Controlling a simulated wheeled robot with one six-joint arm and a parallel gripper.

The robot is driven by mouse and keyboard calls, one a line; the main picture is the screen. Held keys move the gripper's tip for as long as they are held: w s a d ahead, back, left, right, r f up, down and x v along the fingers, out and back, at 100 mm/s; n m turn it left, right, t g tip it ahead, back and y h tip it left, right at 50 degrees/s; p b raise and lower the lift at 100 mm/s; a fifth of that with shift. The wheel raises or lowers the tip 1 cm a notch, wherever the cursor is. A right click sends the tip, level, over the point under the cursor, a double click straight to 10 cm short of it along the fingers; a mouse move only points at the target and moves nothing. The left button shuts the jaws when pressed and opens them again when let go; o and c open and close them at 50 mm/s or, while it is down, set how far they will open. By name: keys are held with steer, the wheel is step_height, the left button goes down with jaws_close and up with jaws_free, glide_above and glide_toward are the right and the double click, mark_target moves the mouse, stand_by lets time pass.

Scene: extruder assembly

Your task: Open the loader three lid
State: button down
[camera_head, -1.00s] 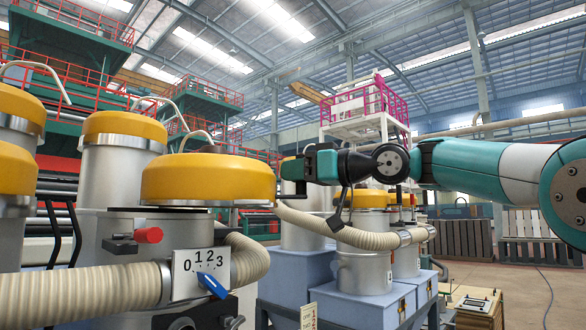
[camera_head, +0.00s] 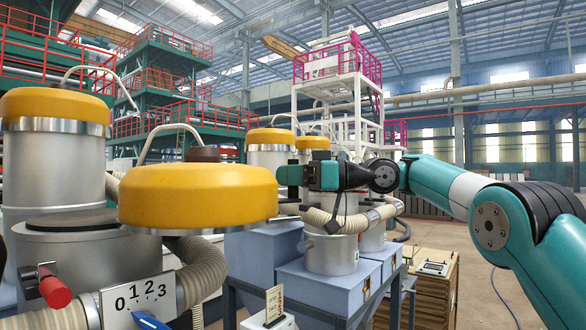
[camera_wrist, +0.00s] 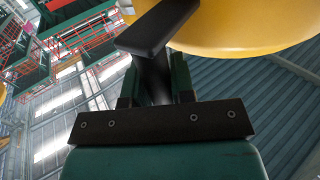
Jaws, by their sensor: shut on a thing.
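The yellow lid (camera_head: 198,196) of the near loader is off to the right of its steel body (camera_head: 75,258) in the head view. The dark round top (camera_head: 68,221) of the body shows to the left of the lid. My gripper (camera_head: 283,181) is at the lid's right edge. In the wrist view, the gripper (camera_wrist: 156,92) is shut on a black handle (camera_wrist: 158,28) beside the yellow lid (camera_wrist: 245,22). The head view hides the grip itself.
A ribbed hose (camera_head: 198,265) runs below the lid. Other yellow-topped loaders (camera_head: 270,137) and blue-grey hoppers (camera_head: 320,290) stand behind. Floor at the right is open.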

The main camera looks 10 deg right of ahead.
steer(key=shift+r, duration=0.15)
steer(key=c, duration=1)
jaws_free()
steer(key=shift+s, duration=0.1)
steer(key=shift+o, duration=0.2)
